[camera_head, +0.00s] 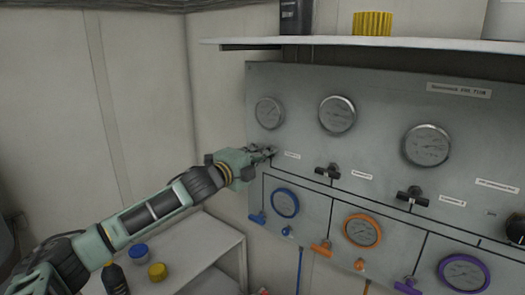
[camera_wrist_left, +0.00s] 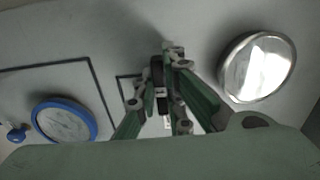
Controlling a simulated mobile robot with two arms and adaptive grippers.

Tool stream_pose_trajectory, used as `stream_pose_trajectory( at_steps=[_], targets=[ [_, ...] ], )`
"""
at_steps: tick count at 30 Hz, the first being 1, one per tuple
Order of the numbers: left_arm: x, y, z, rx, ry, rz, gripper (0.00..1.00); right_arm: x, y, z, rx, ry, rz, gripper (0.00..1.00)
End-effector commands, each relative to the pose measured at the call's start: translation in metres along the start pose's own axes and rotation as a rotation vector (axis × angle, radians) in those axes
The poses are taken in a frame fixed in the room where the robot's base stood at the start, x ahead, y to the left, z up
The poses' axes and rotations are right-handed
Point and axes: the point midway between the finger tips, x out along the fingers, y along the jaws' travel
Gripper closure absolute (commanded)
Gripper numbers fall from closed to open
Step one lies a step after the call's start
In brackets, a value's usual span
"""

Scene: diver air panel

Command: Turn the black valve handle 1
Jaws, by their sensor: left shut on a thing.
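The left gripper (camera_head: 265,154) reaches the panel from the left, just below the leftmost silver gauge (camera_head: 269,113). In the left wrist view the left gripper (camera_wrist_left: 166,88) is shut around the black valve handle (camera_wrist_left: 158,72). The handle shows as a dark bar between the fingers. The fingers hide most of it, and in the head view it is hidden behind the gripper. Two similar black valve handles stand free to the right, a middle one (camera_head: 328,171) and a right one (camera_head: 412,197). My right gripper is in neither view.
The grey panel (camera_head: 300,80) holds more silver gauges, a blue gauge (camera_head: 285,203), an orange gauge (camera_head: 361,231) and a purple gauge (camera_head: 463,273). Small coloured valves sit beside them. A shelf (camera_head: 400,43) juts out above.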

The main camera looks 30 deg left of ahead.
Motion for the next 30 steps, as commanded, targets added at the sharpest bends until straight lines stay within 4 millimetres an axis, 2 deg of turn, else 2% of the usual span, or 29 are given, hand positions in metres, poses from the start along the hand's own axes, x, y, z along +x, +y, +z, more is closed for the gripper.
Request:
stream_pose_trajectory(
  at_steps=[17,18,24,30],
  targets=[
    [0.0001,0.0025,-0.0004,0.034,0.0,0.004,1.0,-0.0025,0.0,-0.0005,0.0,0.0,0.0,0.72],
    [0.0001,0.0026,-0.0004,0.034,0.0,0.004,0.89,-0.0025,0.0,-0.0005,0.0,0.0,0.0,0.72],
    [0.0001,0.0016,-0.0002,0.032,0.0,0.003,0.72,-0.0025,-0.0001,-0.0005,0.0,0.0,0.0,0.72],
    [0.0001,0.0008,-0.0001,0.031,0.0,0.001,0.72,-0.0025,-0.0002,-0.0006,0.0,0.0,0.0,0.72]
  ],
)
